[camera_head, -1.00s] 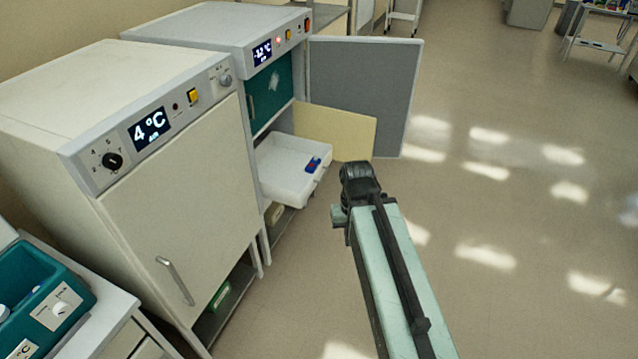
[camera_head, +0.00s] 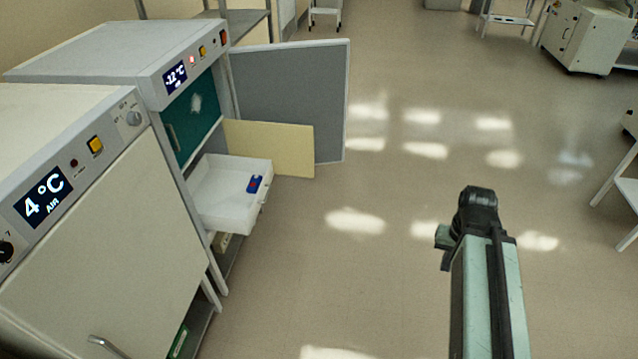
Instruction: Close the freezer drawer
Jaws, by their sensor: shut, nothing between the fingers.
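The freezer (camera_head: 110,62) with a "-12 °C" display stands at the left, its grey outer door (camera_head: 295,95) swung wide open. A white freezer drawer (camera_head: 238,214) is pulled out from below a teal inner panel (camera_head: 190,122) and sticks out past the cabinet front. A small blue and red item (camera_head: 254,184) lies in the drawer. My arm rises at the lower right, well to the right of the drawer, over open floor. It ends in view at a black joint; my gripper's fingers do not show. Nothing of mine touches the drawer.
A pale yellow inner door (camera_head: 285,150) stands open beside the drawer, in front of the grey door. A "4 °C" refrigerator (camera_head: 110,240), shut, stands nearer at the left. Clear floor lies between the drawer and my arm. A white cabinet (camera_head: 585,40) stands far right.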

